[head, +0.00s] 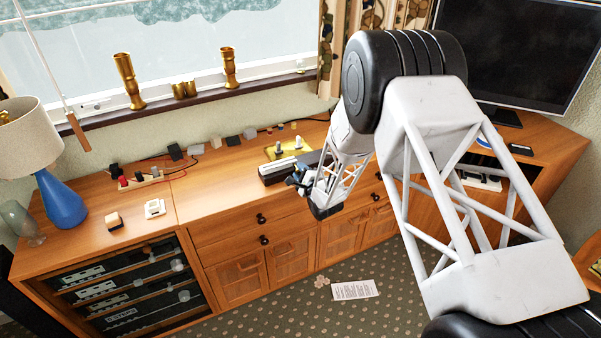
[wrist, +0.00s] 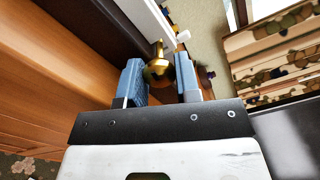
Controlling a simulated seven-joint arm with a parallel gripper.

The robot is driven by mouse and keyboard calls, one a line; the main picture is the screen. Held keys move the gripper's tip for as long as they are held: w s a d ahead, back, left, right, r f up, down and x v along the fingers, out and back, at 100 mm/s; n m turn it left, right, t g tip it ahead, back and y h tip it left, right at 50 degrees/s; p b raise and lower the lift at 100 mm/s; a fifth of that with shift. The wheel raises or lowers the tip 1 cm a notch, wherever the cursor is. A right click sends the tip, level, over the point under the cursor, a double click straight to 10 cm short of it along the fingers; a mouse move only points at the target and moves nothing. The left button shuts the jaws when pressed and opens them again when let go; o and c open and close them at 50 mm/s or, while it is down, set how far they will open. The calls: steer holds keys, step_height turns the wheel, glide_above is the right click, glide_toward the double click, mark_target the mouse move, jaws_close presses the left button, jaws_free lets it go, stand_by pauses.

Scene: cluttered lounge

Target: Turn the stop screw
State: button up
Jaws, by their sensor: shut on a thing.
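My gripper (head: 299,181) is low over the front edge of the wooden cabinet, at a dark, long device (head: 272,174) with a pale top. In the wrist view my gripper's two blue fingers (wrist: 161,82) stand on either side of a round brass knob with a thin stem (wrist: 157,70), which looks like the stop screw. The fingers are shut on it, and the right finger hides part of its side. A white bar (wrist: 152,22) runs just beyond the knob. In the head view my gripper and arm hide the screw.
A brass plate (head: 301,148) with small white pieces lies behind the device. Several small blocks and cables line the back of the cabinet (head: 215,178). A blue lamp (head: 62,200) stands at left, a monitor (head: 520,50) at right. The cabinet top left of the device is fairly clear.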

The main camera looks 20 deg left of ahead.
steer(key=o, duration=0.9)
steer(key=shift+o, duration=0.2)
steer(key=shift+s+d, duration=0.1)
steer(key=shift+s, duration=0.05)
steer(key=v, duration=0.7)
steer(key=shift+s+d, duration=0.2)
